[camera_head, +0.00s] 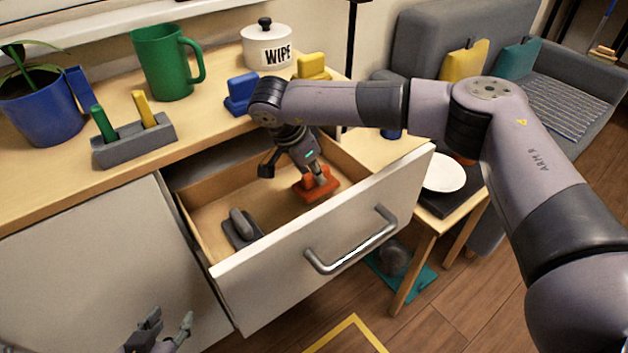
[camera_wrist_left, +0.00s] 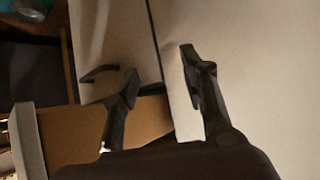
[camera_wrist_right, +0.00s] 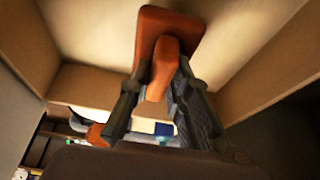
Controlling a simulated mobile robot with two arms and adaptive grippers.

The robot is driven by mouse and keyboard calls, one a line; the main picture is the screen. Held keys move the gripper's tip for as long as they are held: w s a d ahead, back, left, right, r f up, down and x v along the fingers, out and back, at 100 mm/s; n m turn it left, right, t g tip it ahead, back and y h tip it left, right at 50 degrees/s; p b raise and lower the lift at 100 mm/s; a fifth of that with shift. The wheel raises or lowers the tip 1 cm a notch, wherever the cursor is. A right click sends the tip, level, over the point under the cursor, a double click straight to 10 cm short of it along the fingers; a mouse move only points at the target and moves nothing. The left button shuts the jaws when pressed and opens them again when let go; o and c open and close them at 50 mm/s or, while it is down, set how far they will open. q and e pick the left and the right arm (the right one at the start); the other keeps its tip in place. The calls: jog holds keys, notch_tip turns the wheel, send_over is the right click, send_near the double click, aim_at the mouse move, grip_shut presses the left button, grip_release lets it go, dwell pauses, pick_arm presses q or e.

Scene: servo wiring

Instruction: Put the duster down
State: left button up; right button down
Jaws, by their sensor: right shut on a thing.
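The orange-red duster (camera_head: 312,190), a flat block with a raised handle, is inside the open drawer (camera_head: 205,240), at its right part. My right gripper (camera_head: 318,178) reaches down into the drawer and is shut on the duster's handle. In the right wrist view the handle (camera_wrist_right: 160,75) sits between the two fingers, with the flat block beyond. I cannot tell whether the block touches the drawer floor. My left gripper (camera_head: 168,328) is open and empty, low in front of the cabinet; its spread fingers also show in the left wrist view (camera_wrist_left: 160,75).
A grey block with a handle (camera_head: 240,230) lies in the drawer's front left. On the counter stand a green mug (camera_head: 168,65), a white WIPE pot (camera_head: 268,47), blue (camera_head: 238,95) and yellow (camera_head: 312,67) blocks, a grey holder (camera_head: 130,145) and a potted plant (camera_head: 40,110).

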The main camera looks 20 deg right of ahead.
notch_tip(320, 180, down, 2)
jog(key=shift+f, duration=0.15)
pick_arm(q)
jog(key=shift+w+d+r+t, duration=0.35)
jog(key=shift+w+r+t, duration=0.25)
jog(key=shift+w+r, duration=0.15)
jog(key=shift+w, duration=0.1)
pick_arm(e)
jog(key=shift+f, duration=0.1)
jog(key=c, duration=1.5)
grip_release()
pick_arm(q)
jog(key=shift+d+r, duration=0.1)
jog(key=shift+r, duration=0.05)
jog(key=s+a+f+g+p, duration=0.1)
jog(key=s+a+f+g, duration=0.1)
jog(key=s, duration=0.3)
jog(key=s+a+f+g+y+p, duration=0.1)
jog(key=s+a+f+g, duration=0.1)
jog(key=s+f+g, duration=0.2)
jog(key=shift+s+f+g, duration=0.25)
jog(key=shift+s+g, duration=0.05)
jog(key=shift+s, duration=0.6)
pick_arm(e)
jog(key=v, duration=1.2)
jog(key=shift+d, duration=0.1)
